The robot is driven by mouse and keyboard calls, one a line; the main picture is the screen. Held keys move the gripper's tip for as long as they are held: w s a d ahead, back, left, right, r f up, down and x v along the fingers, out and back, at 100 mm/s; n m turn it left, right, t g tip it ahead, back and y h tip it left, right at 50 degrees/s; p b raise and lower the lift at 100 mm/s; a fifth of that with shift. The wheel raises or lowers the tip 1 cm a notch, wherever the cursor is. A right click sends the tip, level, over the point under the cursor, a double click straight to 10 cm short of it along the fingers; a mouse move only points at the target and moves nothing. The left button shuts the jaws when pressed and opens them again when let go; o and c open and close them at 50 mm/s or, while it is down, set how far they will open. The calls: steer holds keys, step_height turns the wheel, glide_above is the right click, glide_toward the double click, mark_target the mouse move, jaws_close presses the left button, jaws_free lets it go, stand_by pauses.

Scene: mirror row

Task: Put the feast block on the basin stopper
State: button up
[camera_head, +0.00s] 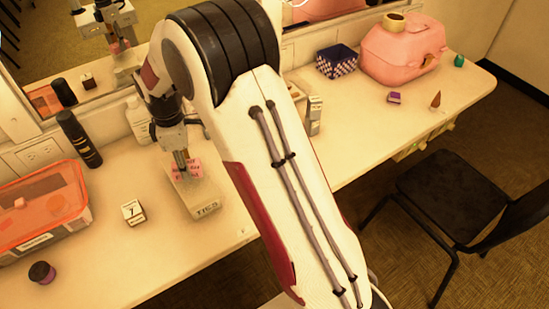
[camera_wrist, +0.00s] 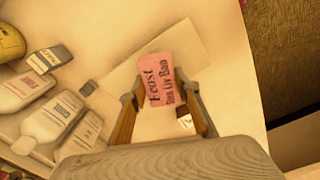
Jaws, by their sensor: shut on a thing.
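The feast block is a pink block with dark lettering (camera_wrist: 158,80), seen between my gripper's fingers in the wrist view. In the head view the pink block (camera_head: 190,174) shows low at the fingertips, over a pale box with printed letters on its front (camera_head: 204,199). My gripper (camera_head: 181,160) points down and is shut on the block; it also shows in the wrist view (camera_wrist: 165,95). I cannot tell whether the block touches the pale box. No thing is plainly the basin stopper; a short dark round piece (camera_head: 42,272) at front left may be it.
An orange-lidded tub (camera_head: 40,210), black bottle (camera_head: 79,139) and white bottle (camera_head: 139,121) line the left and back. A pink case (camera_head: 402,52) stands far right. A mirror runs behind.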

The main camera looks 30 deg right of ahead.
steer(key=s+d+m, duration=0.2)
steer(key=d, duration=1.1)
steer(key=s+d+m, duration=0.2)
steer(key=d+m, duration=0.1)
steer(key=d, duration=1)
steer(key=shift+r, duration=0.25)
steer(key=shift+s+d, duration=0.1)
steer(key=shift+f, duration=3.15)
steer(key=shift+f, duration=1.85)
